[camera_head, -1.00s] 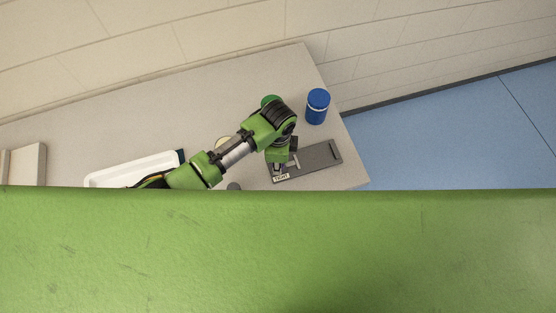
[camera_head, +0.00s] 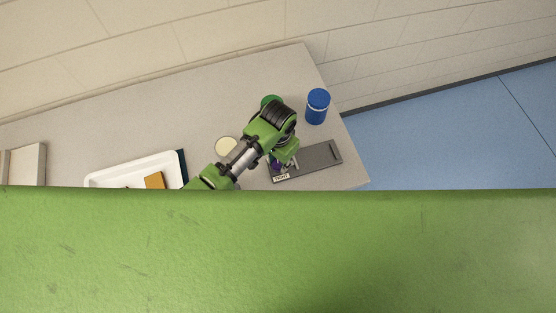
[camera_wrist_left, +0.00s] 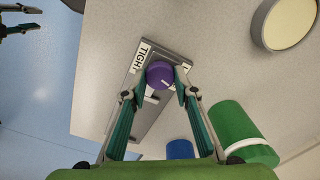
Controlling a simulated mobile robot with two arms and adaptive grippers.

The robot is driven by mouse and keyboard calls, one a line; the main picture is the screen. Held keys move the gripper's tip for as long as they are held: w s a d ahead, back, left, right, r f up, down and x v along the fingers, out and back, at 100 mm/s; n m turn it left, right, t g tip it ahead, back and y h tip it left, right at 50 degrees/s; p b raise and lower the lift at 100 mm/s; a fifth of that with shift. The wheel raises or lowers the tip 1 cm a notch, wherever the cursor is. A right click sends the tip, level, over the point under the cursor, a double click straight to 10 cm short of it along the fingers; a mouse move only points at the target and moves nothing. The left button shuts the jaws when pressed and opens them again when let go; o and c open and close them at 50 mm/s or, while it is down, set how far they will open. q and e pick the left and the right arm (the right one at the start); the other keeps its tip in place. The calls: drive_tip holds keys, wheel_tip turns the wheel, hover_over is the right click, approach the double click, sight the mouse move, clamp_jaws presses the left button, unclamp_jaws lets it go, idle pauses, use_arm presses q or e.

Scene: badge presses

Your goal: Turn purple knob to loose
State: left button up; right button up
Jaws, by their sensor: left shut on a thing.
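The purple knob (camera_wrist_left: 160,75) has a white pointer mark and sits at one end of a grey badge press (camera_wrist_left: 140,128). The press (camera_head: 318,160) lies near the table's right end in the head view, with a white "TIGHT" label (camera_head: 282,178) at its left end. My left gripper (camera_wrist_left: 158,84) is shut on the purple knob, one fingertip on each side. In the head view my left gripper (camera_head: 280,163) is over the left end of the press, and a little purple shows beside it. A second label beside the knob is mostly covered. My right gripper is not clearly seen in the head view.
A blue jar (camera_head: 317,107) stands behind the press, and a green jar (camera_wrist_left: 240,132) is close to my left fingers. A round cream-topped tin (camera_head: 226,147) and a white tray (camera_head: 100,180) lie left. A large green surface blocks the lower head view.

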sight(278, 164)
use_arm(q)
drive_tip(key=shift+n, duration=1.3)
drive_tip(key=o, duration=1.1)
wheel_tip(278, 164, up, 12)
drive_tip(key=shift+r, duration=0.1)
